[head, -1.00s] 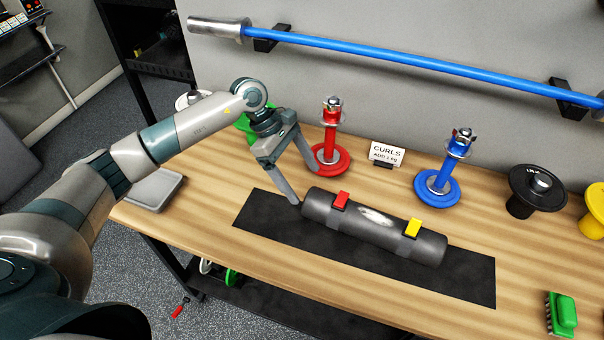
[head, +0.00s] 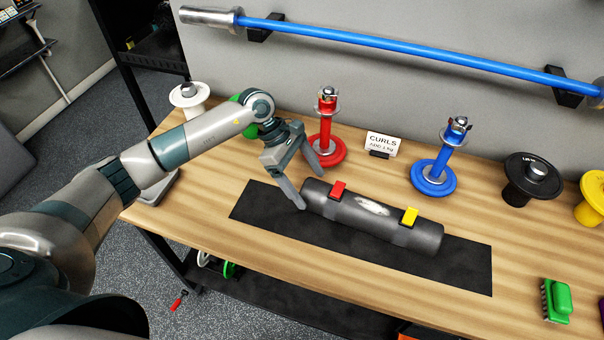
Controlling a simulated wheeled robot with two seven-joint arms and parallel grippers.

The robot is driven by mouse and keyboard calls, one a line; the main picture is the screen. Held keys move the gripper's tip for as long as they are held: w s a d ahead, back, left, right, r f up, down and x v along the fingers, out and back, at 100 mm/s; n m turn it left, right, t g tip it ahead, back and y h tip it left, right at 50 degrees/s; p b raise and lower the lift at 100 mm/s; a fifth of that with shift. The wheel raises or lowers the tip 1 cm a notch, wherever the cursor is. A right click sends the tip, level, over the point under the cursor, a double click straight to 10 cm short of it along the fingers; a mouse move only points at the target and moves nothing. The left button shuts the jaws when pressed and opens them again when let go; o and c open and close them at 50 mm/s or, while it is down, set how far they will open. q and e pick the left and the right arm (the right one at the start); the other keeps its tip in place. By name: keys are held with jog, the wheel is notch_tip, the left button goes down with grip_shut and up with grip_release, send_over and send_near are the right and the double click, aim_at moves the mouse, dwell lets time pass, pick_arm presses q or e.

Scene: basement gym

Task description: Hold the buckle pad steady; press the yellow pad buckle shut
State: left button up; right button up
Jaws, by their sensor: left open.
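The buckle pad (head: 362,228) is a dark grey cylinder lying on a black mat (head: 262,210) on the wooden bench. It has a red buckle (head: 338,190) near its left end and a yellow buckle (head: 409,217) towards its right end. A pale worn patch lies between them. I cannot tell whether the yellow buckle is fully closed. My left gripper (head: 311,191) is open at the pad's left end, one finger in front near the mat and the other behind. Whether the fingers touch the pad is unclear. My right gripper is not in view.
Behind the pad stand a red post (head: 324,135), a "CURLS" card (head: 381,145) and a blue post (head: 441,165). Black (head: 532,180) and yellow (head: 594,200) weights and a green brush (head: 557,300) are at the right.

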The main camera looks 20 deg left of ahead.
aim_at(316, 195)
pick_arm(q)
jog(key=shift+x, duration=2.35)
